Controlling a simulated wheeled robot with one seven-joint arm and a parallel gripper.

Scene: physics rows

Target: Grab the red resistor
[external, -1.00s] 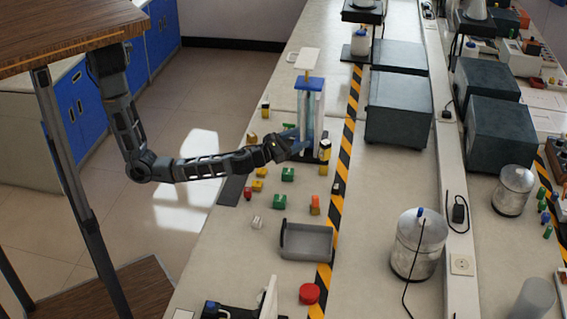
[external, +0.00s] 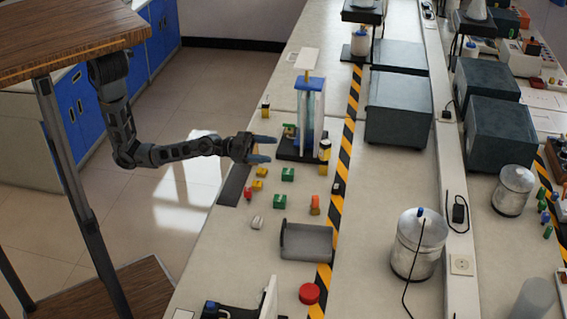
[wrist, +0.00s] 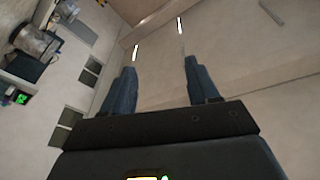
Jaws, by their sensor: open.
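A small red piece (external: 247,194), which looks like the red resistor, lies near the left edge of the bench on a dark strip. It is too small to make out in detail. My gripper (external: 272,149) is above the bench, up and to the right of the red piece and apart from it. Its two blue fingers are spread, pointing right toward the blue-topped apparatus. In the wrist view my gripper (wrist: 161,68) is open with nothing between its fingers. I cannot make out the red piece in that view.
Yellow pieces (external: 258,185), green blocks (external: 288,174) and a white piece (external: 257,223) lie near the red piece. The blue-topped apparatus (external: 310,84) stands right of my gripper. A grey tray (external: 306,241) and a red round object (external: 309,293) are lower down.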

